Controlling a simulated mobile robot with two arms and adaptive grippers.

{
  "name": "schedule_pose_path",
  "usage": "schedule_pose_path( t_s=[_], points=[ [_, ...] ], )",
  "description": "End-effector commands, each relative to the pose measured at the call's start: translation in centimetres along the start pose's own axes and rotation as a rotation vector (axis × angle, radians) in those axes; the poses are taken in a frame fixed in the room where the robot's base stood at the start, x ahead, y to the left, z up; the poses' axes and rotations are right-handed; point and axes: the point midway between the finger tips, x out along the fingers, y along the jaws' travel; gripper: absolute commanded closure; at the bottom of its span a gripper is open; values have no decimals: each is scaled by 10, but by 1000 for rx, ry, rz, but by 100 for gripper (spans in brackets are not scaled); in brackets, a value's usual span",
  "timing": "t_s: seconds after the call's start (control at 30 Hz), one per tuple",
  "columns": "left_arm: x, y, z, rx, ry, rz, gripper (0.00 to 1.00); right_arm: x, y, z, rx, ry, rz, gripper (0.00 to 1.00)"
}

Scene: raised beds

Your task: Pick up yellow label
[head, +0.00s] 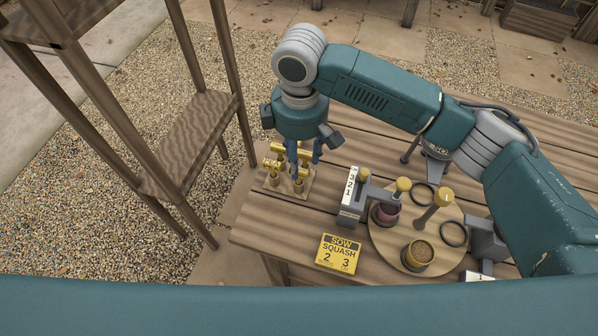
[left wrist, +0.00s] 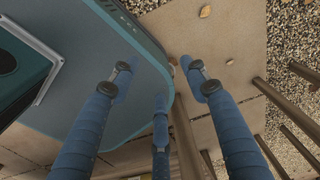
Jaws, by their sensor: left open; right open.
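Several yellow labels (head: 275,164) stand in a small wooden holder (head: 297,190) at the table's far left corner. My right gripper (head: 303,163) points down over this holder. Its blue fingers are open around or beside the labels; I cannot tell if they touch one. The gripper hides part of the labels. My left gripper (left wrist: 160,85) shows only in the left wrist view, with its blue fingers spread and empty, above the paving beside my base.
A yellow and black "SOW SQUASH 2 3" card (head: 338,254) lies near the table's front edge. A wooden shelf rack (head: 193,139) stands left of the table.

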Motion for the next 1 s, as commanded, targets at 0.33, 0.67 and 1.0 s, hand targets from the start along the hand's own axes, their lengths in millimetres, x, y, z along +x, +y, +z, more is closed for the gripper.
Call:
schedule_pose_path(
  t_s=[0.33,0.67,1.0],
  points=[
    [-14,-5,-37,1,53,-5,54,43,-1,0,1,-1,-1,57],
    [-13,-3,-25,1,34,-3,54,45,-1,0,1,-1,0,77],
    [-13,-2,-20,1,26,-2,54,44,-1,0,1,-1,0,91]
  ],
)
